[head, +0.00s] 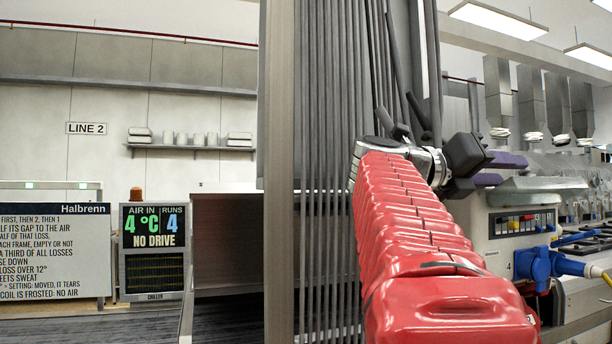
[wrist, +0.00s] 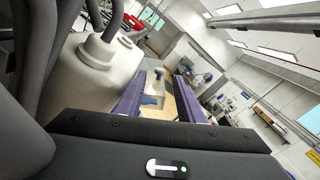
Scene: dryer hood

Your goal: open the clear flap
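My gripper (head: 495,170) is at the end of my red arm, right of centre in the head view. Its two purple fingers point right and stand apart, with nothing held between them. The gripper also shows in the wrist view (wrist: 160,108), tilted, with a gap between the fingers. A pale grey, sloping panel (head: 540,184) juts out just right of and below the fingertips, above a control box. I cannot tell whether this panel is the clear flap. No plainly see-through flap can be made out in either view.
The control box (head: 522,226) with coloured buttons and a blue plug (head: 540,264) stand below the gripper. A large whitish housing (wrist: 85,80) lies close left in the wrist view.

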